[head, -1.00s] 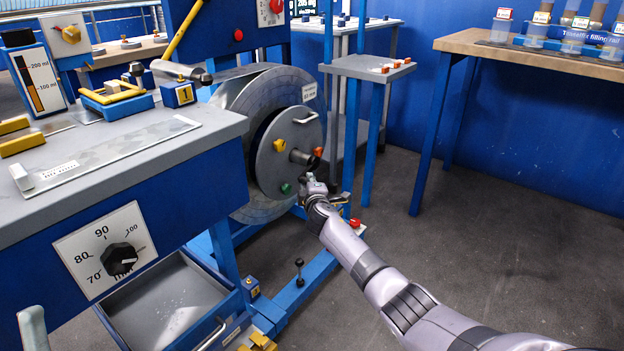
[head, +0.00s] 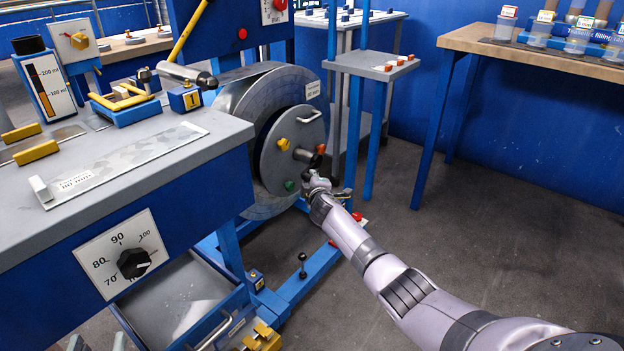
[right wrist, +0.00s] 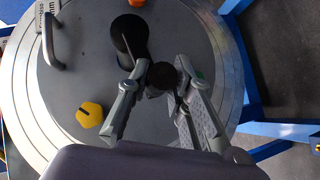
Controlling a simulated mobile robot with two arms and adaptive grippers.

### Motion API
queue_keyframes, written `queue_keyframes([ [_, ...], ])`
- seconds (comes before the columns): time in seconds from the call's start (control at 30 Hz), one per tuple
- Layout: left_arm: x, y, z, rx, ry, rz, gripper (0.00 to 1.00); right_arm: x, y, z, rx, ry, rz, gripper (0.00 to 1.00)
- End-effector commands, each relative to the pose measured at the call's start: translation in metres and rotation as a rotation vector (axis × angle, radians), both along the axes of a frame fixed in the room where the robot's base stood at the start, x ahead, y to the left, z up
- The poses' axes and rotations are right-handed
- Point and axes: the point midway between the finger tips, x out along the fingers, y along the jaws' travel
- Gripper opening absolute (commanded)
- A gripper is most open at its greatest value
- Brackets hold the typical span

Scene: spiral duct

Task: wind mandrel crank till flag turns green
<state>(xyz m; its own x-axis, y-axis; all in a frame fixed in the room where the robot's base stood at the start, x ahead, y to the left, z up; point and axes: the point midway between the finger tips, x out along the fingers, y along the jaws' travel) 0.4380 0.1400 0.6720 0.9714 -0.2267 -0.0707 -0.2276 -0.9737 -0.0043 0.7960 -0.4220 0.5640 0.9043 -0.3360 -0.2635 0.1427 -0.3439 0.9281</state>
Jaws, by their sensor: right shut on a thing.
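The mandrel is a grey disc (head: 287,135) with yellow, orange and green knobs, a bar handle and a dark central spindle (head: 304,156). My right gripper (head: 314,182) is at its lower right edge; in the right wrist view the gripper (right wrist: 158,82) has its fingers on a dark round crank knob (right wrist: 162,75). The crank's arm is mostly hidden. My left gripper (head: 98,343) shows only as two grey fingertips at the bottom left edge, apart with nothing seen between them. A small red piece (head: 357,216) sits right of the mandrel; I cannot tell whether it is the flag.
A blue workbench (head: 150,170) with a dial (head: 134,263) stands at left, an open drawer (head: 185,300) below it. A blue floor frame (head: 318,270) carries an upright lever (head: 302,268). A small stand (head: 370,64) is behind; the floor at right is clear.

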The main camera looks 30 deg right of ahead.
Motion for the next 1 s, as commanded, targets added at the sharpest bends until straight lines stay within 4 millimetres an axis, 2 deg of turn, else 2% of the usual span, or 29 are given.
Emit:
queue_keyframes([
  [0.17, 0.000, 0.000, 0.000, 0.000, -0.002, 0.000, 0.40, 0.001, -0.002, 0.004, 0.001, -0.007, -0.003, 0.00],
  [0.2, 0.000, 0.000, 0.000, 0.000, -0.002, 0.000, 0.40, 0.001, -0.002, 0.004, 0.001, -0.007, -0.003, 0.22],
  [0.47, 0.000, 0.000, 0.001, -0.001, -0.003, 0.000, 0.40, 0.001, -0.001, 0.003, -0.001, -0.005, -0.002, 0.39],
  [0.83, 0.000, 0.000, 0.000, -0.001, -0.003, 0.000, 0.40, -0.001, 0.000, 0.002, -0.003, -0.003, -0.001, 0.39],
  [1.0, 0.000, 0.000, 0.000, -0.001, -0.003, 0.000, 0.40, -0.012, 0.002, 0.005, -0.006, -0.004, -0.003, 0.39],
])
